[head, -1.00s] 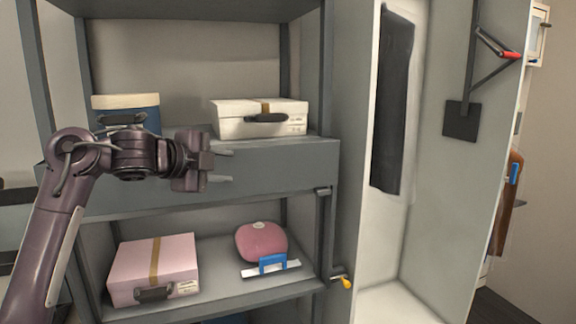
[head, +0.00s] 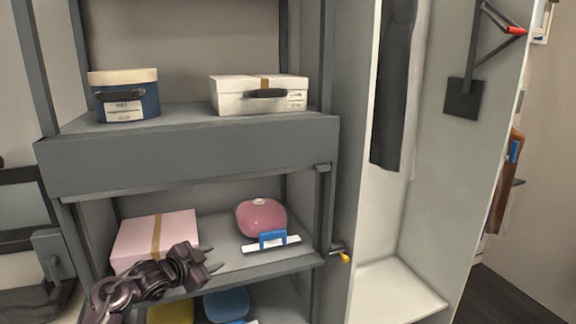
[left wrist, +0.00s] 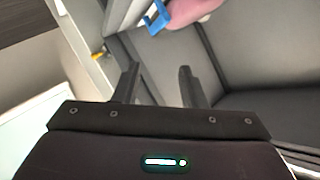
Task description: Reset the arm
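My left gripper (head: 212,263) is low in the head view, in front of the lower shelf and overlapping the front right corner of a pink box (head: 150,236). In the left wrist view its two fingers (left wrist: 157,84) stand apart with nothing between them, so it is open and empty. My right arm and gripper do not show in either view.
A grey shelf unit (head: 200,160) holds a blue round box (head: 125,98) and a white box (head: 258,92) above. An open wardrobe with a dark garment (head: 393,100) stands right.

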